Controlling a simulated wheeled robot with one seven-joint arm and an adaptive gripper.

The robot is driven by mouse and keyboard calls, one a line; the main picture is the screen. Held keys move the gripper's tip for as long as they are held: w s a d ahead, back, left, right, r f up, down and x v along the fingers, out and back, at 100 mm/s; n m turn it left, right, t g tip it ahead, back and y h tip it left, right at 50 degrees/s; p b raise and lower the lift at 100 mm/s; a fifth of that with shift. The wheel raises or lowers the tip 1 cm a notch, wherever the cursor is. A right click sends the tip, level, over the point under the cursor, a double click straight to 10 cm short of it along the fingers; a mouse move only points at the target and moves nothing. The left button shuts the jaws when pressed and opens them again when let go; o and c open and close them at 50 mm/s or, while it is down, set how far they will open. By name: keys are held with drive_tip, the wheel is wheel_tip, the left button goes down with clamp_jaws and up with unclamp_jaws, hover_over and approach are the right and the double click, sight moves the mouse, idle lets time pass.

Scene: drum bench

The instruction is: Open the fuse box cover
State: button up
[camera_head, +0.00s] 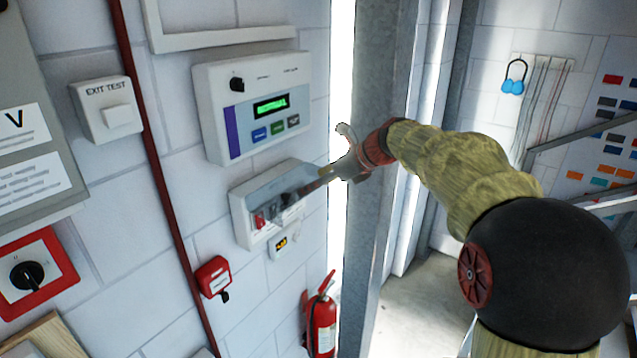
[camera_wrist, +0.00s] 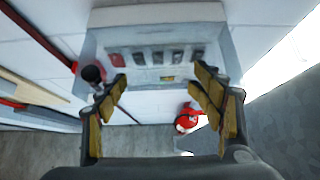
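The fuse box (camera_head: 248,220) is a white wall box with a row of switches, below a larger grey-white panel. Its see-through cover (camera_head: 275,190) lies over the switches and looks shut, though its exact angle is hard to tell. My gripper (camera_head: 328,160) is at the right side of the box, close to the cover. In the wrist view, my gripper (camera_wrist: 161,80) is open, with its two yellow-padded fingers apart and nothing between them. The fuse box (camera_wrist: 157,15) is straight ahead there, its switches visible between and beyond the fingertips. Contact with the cover cannot be told.
The control panel (camera_head: 215,115) with a green display is just above. A small unit (camera_head: 280,247) sits below the box. A red fire extinguisher (camera_head: 321,325) stands lower right. A grey metal post (camera_head: 372,220) rises close to my arm. A red pipe (camera_head: 150,130) runs down the wall.

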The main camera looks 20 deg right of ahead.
drive_tip(key=o, duration=0.3)
drive_tip(key=shift+a, duration=0.35)
drive_tip(key=shift+o, duration=0.2)
drive_tip(key=shift+d, duration=0.1)
drive_tip(key=v, duration=1.1)
drive_tip(key=shift+s+r, duration=0.2)
drive_tip(key=shift+r, duration=0.1)
drive_tip(key=shift+d, duration=0.2)
